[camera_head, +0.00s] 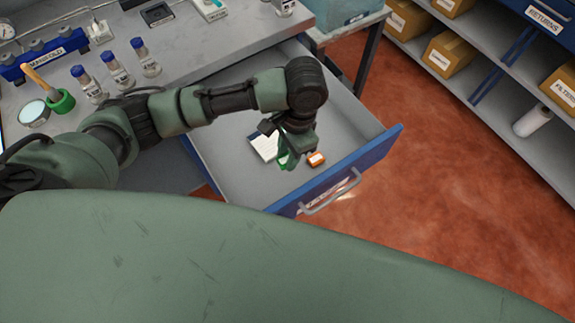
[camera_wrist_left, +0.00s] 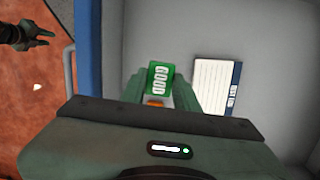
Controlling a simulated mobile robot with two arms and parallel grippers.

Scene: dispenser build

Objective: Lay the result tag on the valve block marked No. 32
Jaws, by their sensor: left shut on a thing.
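The green tag (camera_wrist_left: 160,78) reads GOOD in the left wrist view. My left gripper (camera_wrist_left: 160,90) is shut on it, low inside the open drawer (camera_head: 230,178). In the head view the green tag (camera_head: 284,161) is partly hidden by the gripper (camera_head: 290,152). An orange tag (camera_head: 316,158) lies in the drawer beside the gripper. Small pale blocks (camera_head: 211,8) stand on the bench; a No. 32 cannot be read on any. A dark gripper, seemingly my right one (camera_wrist_left: 32,38), shows over the floor in the left wrist view, its jaws unclear.
A white card (camera_head: 264,146) with a blue edge lies in the drawer. The drawer's blue front (camera_head: 340,172) stands out over the red floor.

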